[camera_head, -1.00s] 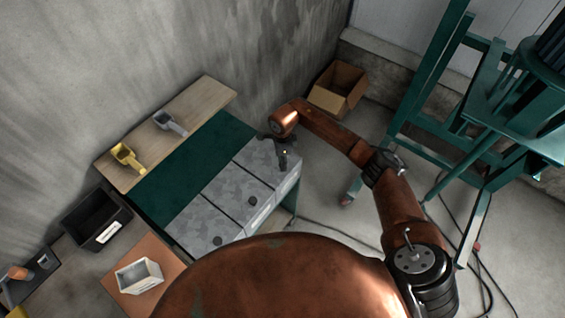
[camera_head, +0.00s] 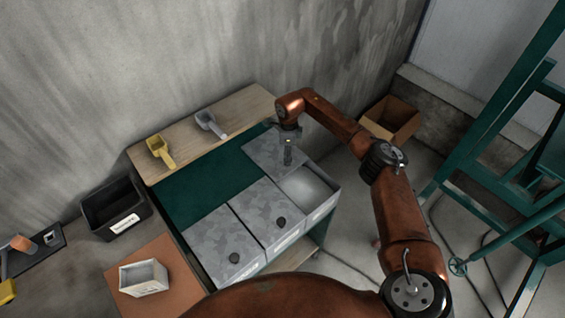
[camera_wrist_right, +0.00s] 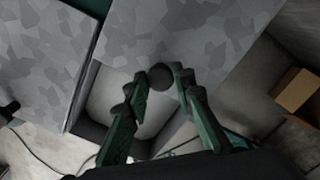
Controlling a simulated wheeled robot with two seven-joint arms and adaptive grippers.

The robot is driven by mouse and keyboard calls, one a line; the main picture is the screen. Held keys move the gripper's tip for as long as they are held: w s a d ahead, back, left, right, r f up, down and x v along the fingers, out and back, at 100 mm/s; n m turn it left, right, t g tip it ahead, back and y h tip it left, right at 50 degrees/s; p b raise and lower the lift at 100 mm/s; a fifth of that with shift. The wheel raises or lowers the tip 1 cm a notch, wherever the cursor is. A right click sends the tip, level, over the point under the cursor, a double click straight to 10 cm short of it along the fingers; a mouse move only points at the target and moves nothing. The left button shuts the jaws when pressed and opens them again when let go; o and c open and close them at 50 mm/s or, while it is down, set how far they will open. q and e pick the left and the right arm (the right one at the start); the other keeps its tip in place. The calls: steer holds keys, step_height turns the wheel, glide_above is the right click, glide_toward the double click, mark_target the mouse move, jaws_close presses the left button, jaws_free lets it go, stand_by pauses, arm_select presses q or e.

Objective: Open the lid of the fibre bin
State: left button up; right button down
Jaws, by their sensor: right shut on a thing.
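The fibre bin is a row of grey galvanised compartments with lids and dark round knobs. The lid at the far right end (camera_head: 262,152) is slid back over the green surface, so the compartment (camera_head: 308,187) below stands partly open and shows a pale interior. My right gripper (camera_head: 288,158) is shut on this lid's dark knob (camera_wrist_right: 160,76); in the wrist view its two green fingers (camera_wrist_right: 166,84) sit either side of the knob. The middle lid (camera_head: 268,212) and near lid (camera_head: 222,245) are closed. My left gripper is not in view.
A wooden shelf (camera_head: 190,137) behind holds a yellow scoop (camera_head: 161,151) and a grey scoop (camera_head: 210,123). A black bin (camera_head: 108,206) and a small white container (camera_head: 143,278) stand at left. A cardboard box (camera_head: 391,120) and green frame (camera_head: 500,130) are at right.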

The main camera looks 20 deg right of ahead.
steer(key=shift+w, duration=0.1)
steer(key=c, duration=1.7)
jaws_free()
steer(key=shift+o, duration=0.4)
steer(key=shift+r, duration=0.15)
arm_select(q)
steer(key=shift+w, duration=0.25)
arm_select(e)
step_height(320, 180, up, 12)
